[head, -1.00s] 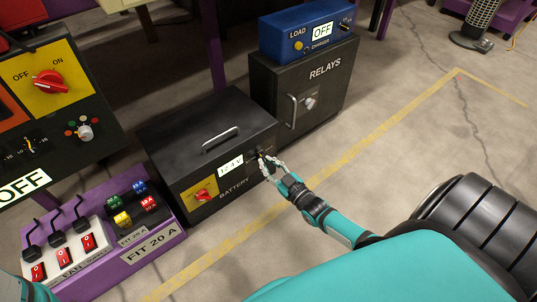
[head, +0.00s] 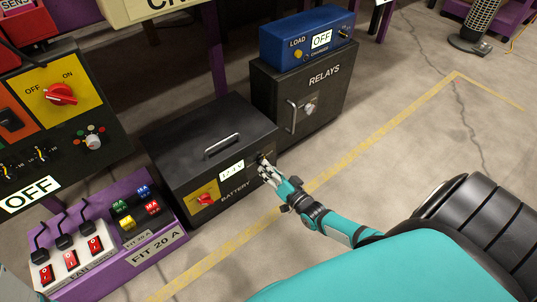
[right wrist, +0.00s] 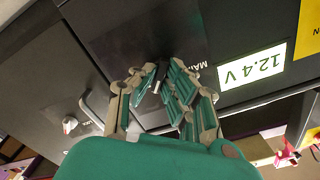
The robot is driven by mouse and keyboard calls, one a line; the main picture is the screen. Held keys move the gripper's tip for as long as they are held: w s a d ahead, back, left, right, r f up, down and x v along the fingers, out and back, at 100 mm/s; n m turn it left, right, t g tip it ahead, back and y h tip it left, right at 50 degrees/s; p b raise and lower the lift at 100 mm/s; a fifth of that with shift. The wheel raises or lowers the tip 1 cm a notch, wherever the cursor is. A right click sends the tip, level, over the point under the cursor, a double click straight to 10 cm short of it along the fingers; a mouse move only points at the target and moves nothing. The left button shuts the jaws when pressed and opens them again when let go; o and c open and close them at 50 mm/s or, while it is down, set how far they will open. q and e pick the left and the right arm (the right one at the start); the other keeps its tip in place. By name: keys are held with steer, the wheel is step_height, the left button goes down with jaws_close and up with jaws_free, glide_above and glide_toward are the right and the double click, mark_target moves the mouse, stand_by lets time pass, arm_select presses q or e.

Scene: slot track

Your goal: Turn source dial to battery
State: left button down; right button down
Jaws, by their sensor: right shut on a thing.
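The black battery box (head: 175,148) stands on the floor at the middle of the head view, with a 12.4 V display (head: 231,171) and a red switch (head: 206,199) on its front. My right gripper (head: 264,163) is at the upper right end of that front. In the right wrist view its fingers (right wrist: 161,76) close around a small dark knob with a pale mark (right wrist: 157,88), beside lettering that starts "MAI". The fingers hide most of the knob, so I cannot read its setting. My left gripper is not in view.
The black relays cabinet (head: 276,81) with a handle stands right beside the battery box, with a blue load box (head: 273,38) on top. A purple fuse and switch tray (head: 112,274) is at lower left.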

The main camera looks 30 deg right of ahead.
steer(key=shift+m, duration=2)
steer(key=c, duration=1.4)
jaws_free()
steer(key=s, duration=1.2)
steer(key=shift+d, duration=0.45)
steer(key=shift+w, duration=0.1)
